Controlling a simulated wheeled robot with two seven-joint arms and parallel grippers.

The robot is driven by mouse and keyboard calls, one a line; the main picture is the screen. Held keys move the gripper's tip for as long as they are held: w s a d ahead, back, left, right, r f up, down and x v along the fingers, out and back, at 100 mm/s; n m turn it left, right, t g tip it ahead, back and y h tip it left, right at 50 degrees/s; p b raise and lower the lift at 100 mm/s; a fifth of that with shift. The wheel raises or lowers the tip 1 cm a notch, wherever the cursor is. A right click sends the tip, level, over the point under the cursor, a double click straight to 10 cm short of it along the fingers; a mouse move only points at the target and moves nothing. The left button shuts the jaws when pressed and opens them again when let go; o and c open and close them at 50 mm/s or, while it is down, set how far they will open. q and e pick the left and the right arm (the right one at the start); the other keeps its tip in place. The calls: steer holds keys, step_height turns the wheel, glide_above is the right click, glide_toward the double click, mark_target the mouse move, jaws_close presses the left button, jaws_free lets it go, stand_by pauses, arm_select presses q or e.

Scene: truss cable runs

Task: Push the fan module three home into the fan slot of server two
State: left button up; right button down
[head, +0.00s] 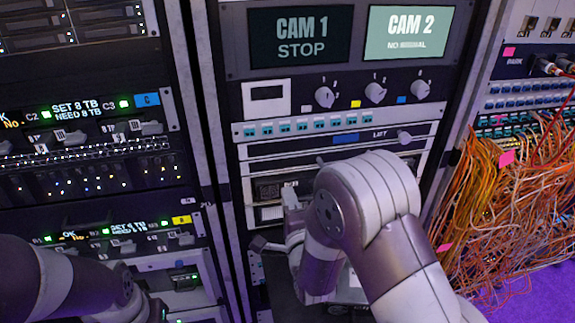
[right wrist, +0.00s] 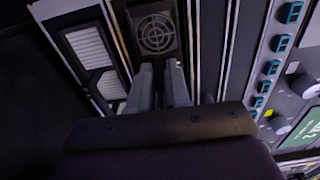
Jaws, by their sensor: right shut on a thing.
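A dark fan module with a round grille (right wrist: 157,35) sits at the front of a server bay in the right wrist view. Its dark grilled face also shows in the head view (head: 268,190), in the middle rack below the LIFT panel. My right gripper (right wrist: 159,70) is shut on the fan module, its two grey fingertips at the near edge of the face. In the head view my right gripper (head: 291,196) is partly covered by my own arm. How deep the module sits in the slot cannot be told. My left gripper is out of view; only arm links show lower left.
Pale vented panels (right wrist: 90,50) lie beside the fan bay. Above it are a LIFT panel (head: 340,139), knobs (head: 375,92) and two CAM screens (head: 300,37). Loose orange cables (head: 500,200) hang at right. A drive rack (head: 85,130) stands left.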

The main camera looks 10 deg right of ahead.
steer(key=s+b, duration=0.1)
steer(key=s, duration=0.4)
steer(key=shift+s+d, duration=0.1)
steer(key=shift+s, duration=0.1)
stand_by(0.3)
steer(key=c, duration=1)
jaws_free()
steer(key=shift+s, duration=0.1)
